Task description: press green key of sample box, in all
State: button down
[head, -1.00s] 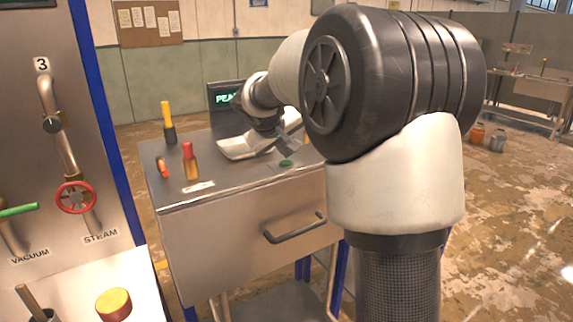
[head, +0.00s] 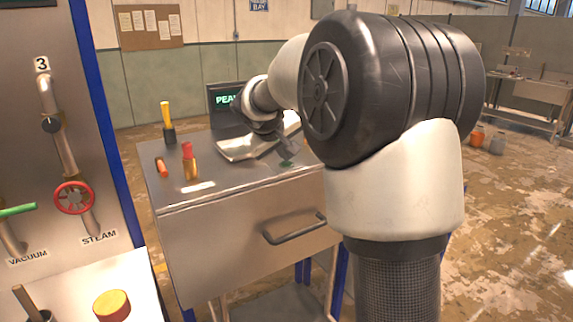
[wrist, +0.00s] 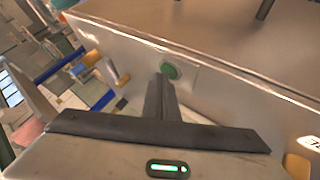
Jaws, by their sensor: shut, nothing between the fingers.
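The green key (head: 286,163) is a small round button on the top of the metal cabinet (head: 240,180), near its front edge. In the wrist view the green key (wrist: 169,71) sits on a flat plate, just past the fingertips. My gripper (head: 287,154) is shut and empty, pointing down at the key. In the wrist view my gripper (wrist: 164,82) shows its fingers together, with the tips right by the key's near edge. I cannot tell whether they touch it. My own arm hides the cabinet's right part.
A red-topped bottle (head: 189,162), an orange item (head: 161,167) and a yellow-handled tool (head: 167,120) stand or lie at the left. A valve panel (head: 50,140) borders the left.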

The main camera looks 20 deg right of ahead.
aim_at(285, 165)
jog(key=shift+f, duration=0.25)
jog(key=shift+r, duration=0.1)
dwell(0.4)
jog(key=shift+r+p, duration=0.35)
jog(key=shift+r, duration=0.4)
jog(key=shift+r+p, duration=1.75)
jog(key=shift+r, duration=0.75)
